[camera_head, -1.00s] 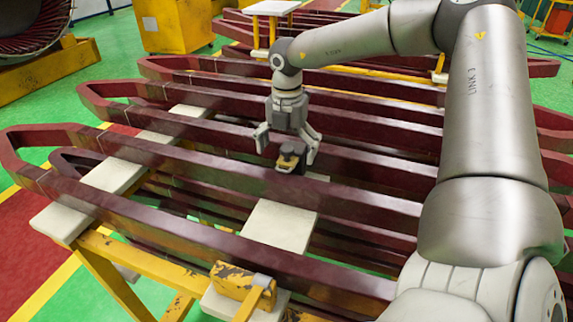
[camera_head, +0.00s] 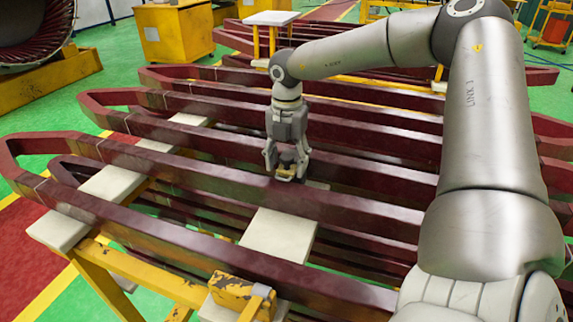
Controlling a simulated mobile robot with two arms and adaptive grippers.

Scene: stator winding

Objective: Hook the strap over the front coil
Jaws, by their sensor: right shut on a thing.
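The front coil (camera_head: 195,240) is a long dark red bar loop, nearest me, running from its bent end at the left down to the bottom right. My right gripper (camera_head: 287,168) points down over the middle coils, behind the front coil. The fingers partly hide this piece, and I cannot make out the rest of the strap. My left gripper is not in view.
Several more dark red coils (camera_head: 215,107) lie behind in parallel rows on pale boards (camera_head: 277,235) and yellow trestles. A worn yellow block (camera_head: 233,290) stands by the front coil at the bottom. My right arm covers the right side.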

